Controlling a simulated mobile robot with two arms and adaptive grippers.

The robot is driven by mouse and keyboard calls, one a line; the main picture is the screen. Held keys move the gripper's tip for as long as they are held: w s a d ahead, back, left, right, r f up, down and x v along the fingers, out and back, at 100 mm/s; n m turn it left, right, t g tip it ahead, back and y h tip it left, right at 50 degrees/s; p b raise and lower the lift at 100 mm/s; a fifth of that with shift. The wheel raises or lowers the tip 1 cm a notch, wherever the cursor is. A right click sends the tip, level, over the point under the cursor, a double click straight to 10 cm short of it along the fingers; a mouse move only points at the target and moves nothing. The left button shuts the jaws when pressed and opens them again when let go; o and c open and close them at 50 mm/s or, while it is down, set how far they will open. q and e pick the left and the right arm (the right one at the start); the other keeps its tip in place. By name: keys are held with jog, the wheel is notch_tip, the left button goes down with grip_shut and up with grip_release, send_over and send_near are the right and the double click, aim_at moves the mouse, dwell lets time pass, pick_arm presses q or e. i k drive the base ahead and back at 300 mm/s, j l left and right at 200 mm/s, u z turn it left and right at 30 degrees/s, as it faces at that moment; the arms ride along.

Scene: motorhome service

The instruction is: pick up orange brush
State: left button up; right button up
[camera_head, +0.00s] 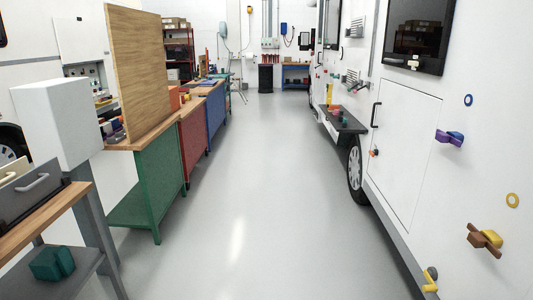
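I cannot make out an orange brush with certainty. A small orange item (375,153) shows low on the motorhome's white side, too small to identify. An orange-red object (176,98) stands on the workbench row at the left, partly hidden by the upright wooden board. Neither of my grippers is in view.
The grey floor aisle (245,190) is clear. A green bench (160,180), red and blue cabinets and a wooden board (138,70) line the left. The motorhome (405,150) lines the right, with a dark shelf (350,120) and coloured handles sticking out.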

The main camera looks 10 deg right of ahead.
aim_at(331, 108)
jog(key=i+z, duration=0.15)
jog(key=i, duration=3.9)
jog(key=i+z, duration=0.1)
jog(key=i, duration=0.4)
jog(key=i+j, duration=0.15)
jog(key=i, duration=0.35)
jog(key=i+j+z, duration=0.15)
jog(key=i, duration=0.35)
jog(key=i+j+z, duration=0.1)
jog(key=i, duration=0.4)
